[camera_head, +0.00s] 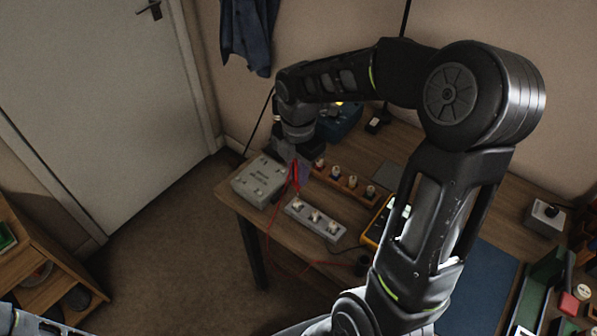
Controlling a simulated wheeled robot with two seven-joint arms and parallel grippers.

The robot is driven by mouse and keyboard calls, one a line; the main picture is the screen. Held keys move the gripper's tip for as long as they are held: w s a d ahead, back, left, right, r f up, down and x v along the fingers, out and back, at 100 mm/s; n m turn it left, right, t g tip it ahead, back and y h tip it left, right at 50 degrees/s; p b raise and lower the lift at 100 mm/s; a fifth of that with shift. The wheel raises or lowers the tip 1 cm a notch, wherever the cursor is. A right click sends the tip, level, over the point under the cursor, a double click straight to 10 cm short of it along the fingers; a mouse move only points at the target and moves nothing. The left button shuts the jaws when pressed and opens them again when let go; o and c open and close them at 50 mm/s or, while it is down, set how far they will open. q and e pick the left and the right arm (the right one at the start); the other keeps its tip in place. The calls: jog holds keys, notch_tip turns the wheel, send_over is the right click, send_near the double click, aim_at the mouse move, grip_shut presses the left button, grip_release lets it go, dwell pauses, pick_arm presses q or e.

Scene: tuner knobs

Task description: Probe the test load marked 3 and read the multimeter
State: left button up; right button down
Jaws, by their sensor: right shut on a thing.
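My right gripper (297,160) points down over the left part of the workbench and is shut on a red probe (295,177). The probe's tip is too small to tell whether it touches anything. A grey strip (332,231) with several pale terminals lies just in front and right of it; no marking 3 is readable. A grey box (247,183) with small fittings stands left of the gripper. The yellow-edged multimeter (375,225) is partly hidden behind my right arm, and its reading cannot be made out. My left gripper is out of view.
A wooden rack (335,178) with several knobs stands behind the strip. A blue device (343,122) with a lit lamp is at the back. Red leads (268,235) hang past the table's front edge. A blue mat (478,285) lies right of my arm.

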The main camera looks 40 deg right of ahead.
aim_at(295, 163)
jog(key=shift+r+p, duration=1.05)
jog(key=shift+r, duration=0.6)
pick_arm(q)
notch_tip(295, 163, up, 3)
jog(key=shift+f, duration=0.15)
pick_arm(e)
jog(key=shift+w, duration=0.1)
jog(key=shift+w+a+f+m, duration=0.1)
jog(key=shift+w+a+m, duration=0.15)
jog(key=shift+m, duration=0.15)
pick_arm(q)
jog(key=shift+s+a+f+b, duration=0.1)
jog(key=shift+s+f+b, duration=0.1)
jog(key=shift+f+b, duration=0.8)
pick_arm(e)
jog(key=w+a+f+m, duration=0.1)
jog(key=w+a+m, duration=0.8)
jog(key=m, duration=1)
jog(key=a, duration=0.3)
jog(key=shift+w+f, duration=0.35)
jog(key=shift+f, duration=0.05)
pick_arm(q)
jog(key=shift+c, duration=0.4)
